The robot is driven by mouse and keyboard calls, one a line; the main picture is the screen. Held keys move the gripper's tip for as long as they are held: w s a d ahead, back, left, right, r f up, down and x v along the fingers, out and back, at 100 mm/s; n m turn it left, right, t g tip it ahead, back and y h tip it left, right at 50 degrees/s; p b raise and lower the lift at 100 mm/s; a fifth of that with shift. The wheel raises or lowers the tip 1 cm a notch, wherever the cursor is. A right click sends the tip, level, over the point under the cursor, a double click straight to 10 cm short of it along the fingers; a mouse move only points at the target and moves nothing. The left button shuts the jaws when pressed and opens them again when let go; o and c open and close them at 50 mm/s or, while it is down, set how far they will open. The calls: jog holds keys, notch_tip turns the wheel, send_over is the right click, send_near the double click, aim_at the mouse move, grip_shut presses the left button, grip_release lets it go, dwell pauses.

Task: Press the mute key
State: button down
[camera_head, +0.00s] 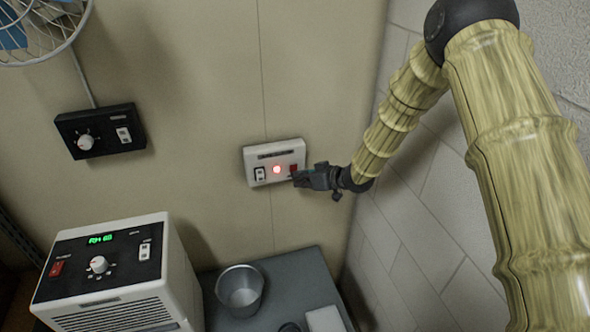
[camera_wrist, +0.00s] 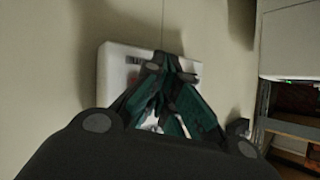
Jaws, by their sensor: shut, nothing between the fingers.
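A white wall panel (camera_head: 274,155) has a dark label strip, a glowing red lamp (camera_head: 277,169), a rocker switch (camera_head: 260,174) at its left and a red key (camera_head: 293,168) at its right. I cannot read which one is the mute key. My gripper (camera_head: 298,178) is shut and empty, with its tips at the panel's lower right, close to the red key. Whether they touch it I cannot tell. In the wrist view, my gripper (camera_wrist: 168,62) covers much of the panel (camera_wrist: 113,67), hiding its keys.
A black control box (camera_head: 102,131) with a knob and switch is on the wall at left, below a fan (camera_head: 38,30). A white unit (camera_head: 172,245) with a green display stands lower left. A metal cup (camera_head: 240,289) stands on a grey surface (camera_head: 290,275). A block wall (camera_head: 425,235) is at right.

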jog(key=shift+w+a, duration=0.3)
jog(key=shift+w, duration=0.5)
dwell(1.3)
jog(key=shift+s+p, duration=0.15)
jog(key=shift+p, duration=0.15)
jog(key=shift+s+d, duration=0.3)
jog(key=shift+s, duration=0.4)
jog(key=s, duration=0.1)
jog(key=s+d, duration=0.1)
jog(key=s, duration=0.2)
jog(key=shift+s+d, duration=0.25)
jog(key=shift+s, duration=0.15)
dwell(0.8)
